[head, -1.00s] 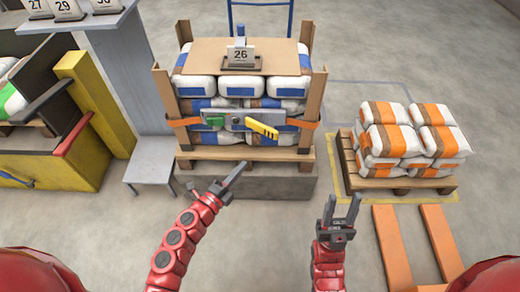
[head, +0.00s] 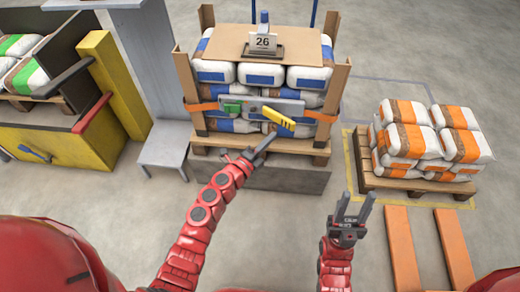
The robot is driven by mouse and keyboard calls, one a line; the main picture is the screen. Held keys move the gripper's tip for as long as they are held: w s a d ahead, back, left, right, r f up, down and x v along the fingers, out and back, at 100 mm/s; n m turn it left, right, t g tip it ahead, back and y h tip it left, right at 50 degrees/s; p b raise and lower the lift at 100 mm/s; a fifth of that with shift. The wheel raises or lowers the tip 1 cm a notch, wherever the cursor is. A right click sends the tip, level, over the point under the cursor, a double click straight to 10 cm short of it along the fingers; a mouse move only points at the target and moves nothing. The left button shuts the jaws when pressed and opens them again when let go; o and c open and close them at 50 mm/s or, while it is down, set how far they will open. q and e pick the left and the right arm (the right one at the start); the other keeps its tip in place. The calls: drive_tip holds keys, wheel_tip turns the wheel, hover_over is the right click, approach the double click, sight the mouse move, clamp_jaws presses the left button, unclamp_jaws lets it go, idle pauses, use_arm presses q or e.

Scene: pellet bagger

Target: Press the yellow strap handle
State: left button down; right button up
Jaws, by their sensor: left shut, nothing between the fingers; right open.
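The yellow strap handle (head: 278,118) sits at the right part of a grey tensioner plate (head: 250,105) on the front of the bag stack. It slants down to the right, and a green part (head: 232,108) is at the plate's left. An orange strap (head: 203,106) runs from the plate around the stack. My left gripper (head: 268,143) is shut and empty, its tip just below and left of the handle in the picture; I cannot tell whether they touch. My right gripper (head: 356,208) is open and empty, well below and right of the handle, over the floor.
The stack of white and blue bags (head: 310,77) stands on a wooden pallet (head: 300,146) with cardboard corner posts. A sign marked 26 (head: 262,42) is on top. A grey step (head: 162,144) stands left; a pallet of orange-banded bags (head: 425,140) and orange forks (head: 402,250) are right.

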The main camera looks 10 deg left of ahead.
sight(285, 125)
use_arm(q)
drive_tip(key=shift+b+x, duration=0.4)
drive_tip(key=shift+x, duration=2.15)
drive_tip(key=shift+d, duration=0.15)
